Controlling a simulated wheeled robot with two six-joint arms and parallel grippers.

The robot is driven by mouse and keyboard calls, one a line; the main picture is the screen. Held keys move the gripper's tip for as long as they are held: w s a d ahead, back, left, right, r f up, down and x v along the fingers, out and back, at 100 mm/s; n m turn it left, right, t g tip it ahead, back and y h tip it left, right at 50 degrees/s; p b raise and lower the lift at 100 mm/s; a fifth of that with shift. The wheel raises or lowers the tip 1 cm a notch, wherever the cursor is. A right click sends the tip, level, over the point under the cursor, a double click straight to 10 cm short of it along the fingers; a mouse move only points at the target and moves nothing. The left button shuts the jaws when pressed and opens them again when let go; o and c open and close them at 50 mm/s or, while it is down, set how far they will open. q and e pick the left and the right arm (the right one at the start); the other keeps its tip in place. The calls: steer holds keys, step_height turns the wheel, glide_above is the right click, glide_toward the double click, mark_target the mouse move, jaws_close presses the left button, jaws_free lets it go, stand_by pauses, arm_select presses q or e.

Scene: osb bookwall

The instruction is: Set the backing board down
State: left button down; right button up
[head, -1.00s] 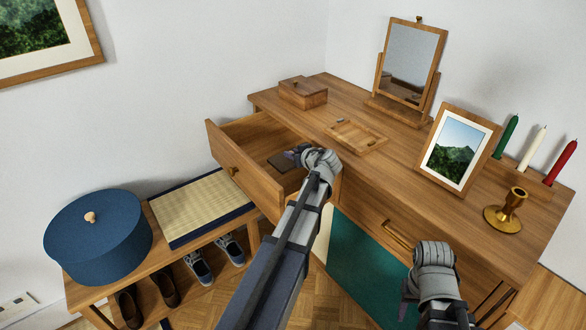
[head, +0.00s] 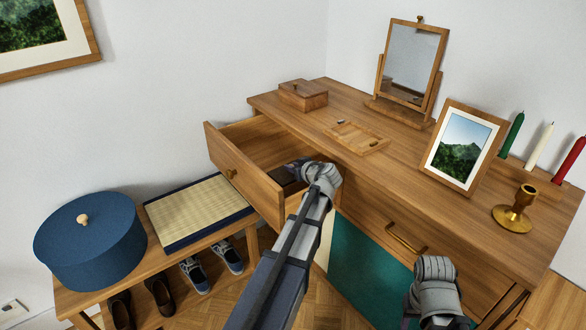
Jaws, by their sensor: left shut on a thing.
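A dark brown flat board (head: 283,177), which looks like the backing board, is partly visible inside the open top drawer (head: 243,178) of the wooden dresser. My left gripper (head: 293,170) reaches into the drawer and is shut at the board's right edge. My wrist and the drawer front hide part of the board, and I cannot tell whether it touches the drawer bottom. My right gripper (head: 409,304) hangs in front of the dresser by the lower right, its fingers mostly hidden behind the wrist.
On the dresser top (head: 345,105) are a lidded box (head: 303,96), a small tray (head: 357,138), a mirror (head: 412,60), a framed picture (head: 463,148), a brass candlestick (head: 515,210) and candles. A bench (head: 205,238) with a mat, blue hatbox (head: 90,240) and shoes stands left.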

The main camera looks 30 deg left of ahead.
arm_select(q)
steer(key=shift+f+b, duration=0.4)
steer(key=shift+f, duration=0.15)
steer(key=c, duration=0.7)
jaws_free()
steer(key=shift+r+p, duration=0.65)
steer(key=p+v, duration=0.5)
steer(key=v, duration=0.7)
